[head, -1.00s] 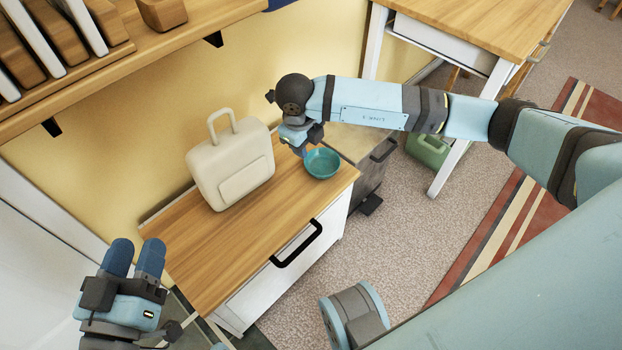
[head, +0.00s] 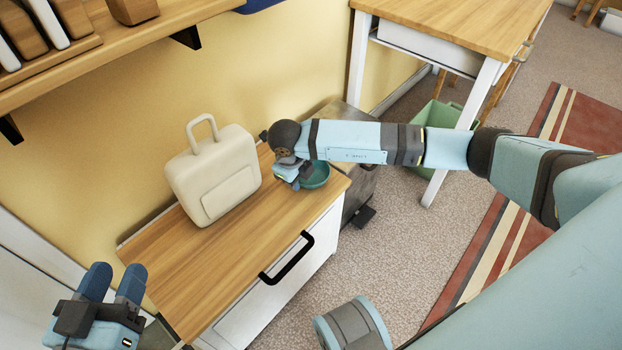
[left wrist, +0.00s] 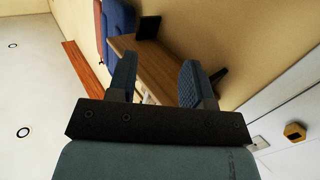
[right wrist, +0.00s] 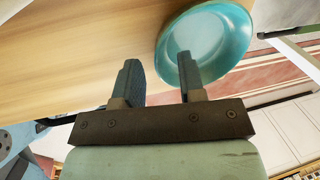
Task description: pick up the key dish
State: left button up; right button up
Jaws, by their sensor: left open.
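The key dish (head: 316,175) is a round teal bowl near the right end of the wooden-topped cabinet. It also shows in the right wrist view (right wrist: 226,30), and my forearm and gripper cover part of it in the head view. My right gripper (right wrist: 158,64) is open at the dish's near-left rim. One finger overlaps the inside of the bowl in the picture and the other is outside it; I cannot tell whether either touches. My left gripper (head: 114,276) is open and empty, beyond the cabinet's left end.
A cream case with a handle (head: 213,175) stands on the cabinet top (head: 190,260), left of the dish. A wooden shelf (head: 120,50) hangs above. A grey bin (head: 357,185) and a wooden table (head: 455,25) are to the right. The front of the cabinet top is clear.

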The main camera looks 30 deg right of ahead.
jog(key=shift+x, duration=0.9)
grip_shut()
pick_arm(q)
jog(key=shift+w+a+r+m, duration=0.1)
jog(key=shift+w+a+m, duration=0.1)
jog(key=shift+m, duration=0.2)
pick_arm(e)
jog(key=shift+d+r, duration=0.1)
jog(key=shift+r, duration=0.55)
pick_arm(q)
notch_tip(320, 180, up, 6)
jog(key=s+n+t+p, duration=0.1)
jog(key=n+p, duration=0.1)
jog(key=p, duration=0.5)
jog(key=shift+s+d+n+t, duration=0.25)
jog(key=shift+d+n+t, duration=0.05)
jog(key=shift+n, duration=0.1)
pick_arm(e)
jog(key=d+v, duration=0.1)
jog(key=v, duration=0.8)
jog(key=w+d+v, duration=0.1)
jog(key=d+v, duration=0.1)
jog(key=v, duration=0.7)
jog(key=shift+w+r, duration=0.25)
jog(key=shift+r, duration=0.3)
